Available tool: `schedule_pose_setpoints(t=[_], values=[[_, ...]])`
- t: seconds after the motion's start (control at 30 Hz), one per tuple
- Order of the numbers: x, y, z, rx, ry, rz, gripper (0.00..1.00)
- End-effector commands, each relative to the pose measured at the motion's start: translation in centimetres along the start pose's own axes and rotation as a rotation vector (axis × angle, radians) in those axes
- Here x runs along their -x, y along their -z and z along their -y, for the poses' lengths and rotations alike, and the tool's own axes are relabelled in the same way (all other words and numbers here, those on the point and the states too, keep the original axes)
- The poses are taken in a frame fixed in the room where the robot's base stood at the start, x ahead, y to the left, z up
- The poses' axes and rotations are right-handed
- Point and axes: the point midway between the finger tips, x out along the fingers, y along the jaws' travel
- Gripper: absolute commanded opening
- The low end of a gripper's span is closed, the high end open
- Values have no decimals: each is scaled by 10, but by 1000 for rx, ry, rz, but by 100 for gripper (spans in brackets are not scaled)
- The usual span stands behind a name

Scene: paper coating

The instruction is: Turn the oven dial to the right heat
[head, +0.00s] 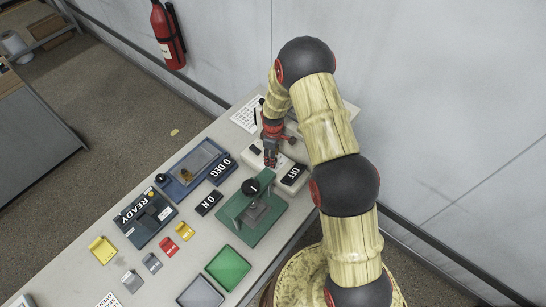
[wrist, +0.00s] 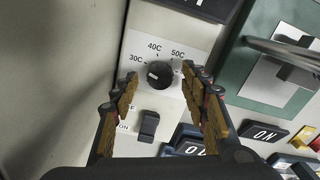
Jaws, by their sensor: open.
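The oven dial (wrist: 159,74) is a round black knob on a pale panel, with heat marks 30C, 40C and 50C around it. A small white mark on the knob points left, a little below the 30C label. My gripper (wrist: 164,80) is open, with one finger on each side of the dial; I cannot tell whether either finger touches it. In the head view my gripper (head: 270,160) hangs over the white oven unit (head: 257,152), and the dial is hidden there. A dark switch (wrist: 148,126) marked ON sits below the dial in the wrist view.
A black OFF sign (head: 293,175) lies at the unit's right end. A green press (head: 236,222), a blue device (head: 178,181) and an ON sign (head: 208,203) stand close by.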

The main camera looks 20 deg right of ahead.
Motion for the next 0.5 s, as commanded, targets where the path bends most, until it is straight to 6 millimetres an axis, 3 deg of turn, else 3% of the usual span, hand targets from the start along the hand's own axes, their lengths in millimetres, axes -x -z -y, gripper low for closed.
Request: schedule_pose_setpoints(t=[0.4, 0.5], values=[[-8, 0, 0, 0, 0, 0, 45], [-8, 0, 0, 0, 0, 0, 39]])
